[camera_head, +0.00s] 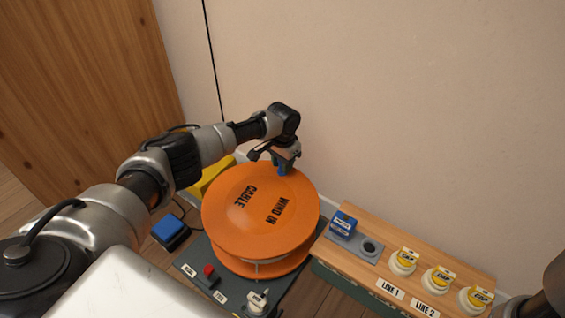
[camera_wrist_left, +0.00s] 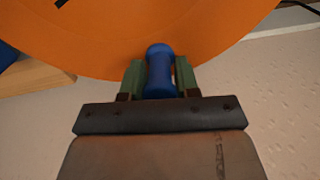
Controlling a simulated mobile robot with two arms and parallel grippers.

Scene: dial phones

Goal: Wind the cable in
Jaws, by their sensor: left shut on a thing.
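The orange cable reel (camera_head: 250,215) lies flat on a dark grey stand, with "CABLE" and "WIND IN" written on its top. It fills the upper part of the left wrist view (camera_wrist_left: 150,35). My left gripper (camera_head: 284,167) is at the reel's far edge, near the wall. It is shut on the blue crank handle (camera_wrist_left: 160,72), which stands between its two green finger pads. In the head view the handle is mostly hidden by the gripper. The cable on the reel is mostly hidden under the top disc. My right gripper does not show.
A red button (camera_head: 209,270) and a white knob (camera_head: 257,302) sit on the stand's front. A blue box (camera_head: 170,232) is at the left. The wall is close behind.

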